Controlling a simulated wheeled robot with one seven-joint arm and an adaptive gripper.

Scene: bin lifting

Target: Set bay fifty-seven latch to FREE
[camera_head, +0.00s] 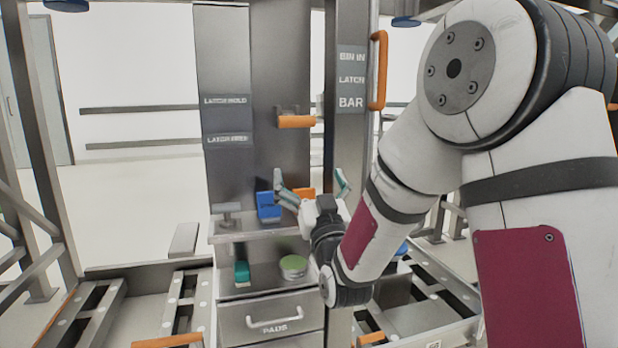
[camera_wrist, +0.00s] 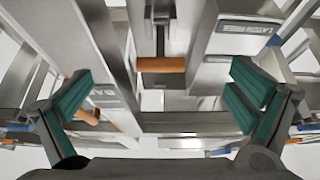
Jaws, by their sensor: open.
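A small orange-handled latch (camera_head: 296,121) sticks out from the grey upright panel, above the shelf. In the head view its handle appears at a height between the label "LATCH HOLD" (camera_head: 226,100) and a lower latch label (camera_head: 228,140), whose last word is blurred. No bay number is readable. My gripper (camera_head: 313,184) is open and empty, below the latch and in front of the panel, fingers pointing up. In the wrist view an orange handle (camera_wrist: 161,65) lies ahead, between the spread fingers (camera_wrist: 160,90) and apart from them.
A vertical orange handle (camera_head: 378,70) is on the right post beside a "BIN IN LATCH BAR" sign (camera_head: 351,80). A blue object (camera_head: 268,207) sits on the shelf left of my gripper. Below are a teal item (camera_head: 242,273), a green round item (camera_head: 293,265) and a "PADS" drawer (camera_head: 272,334).

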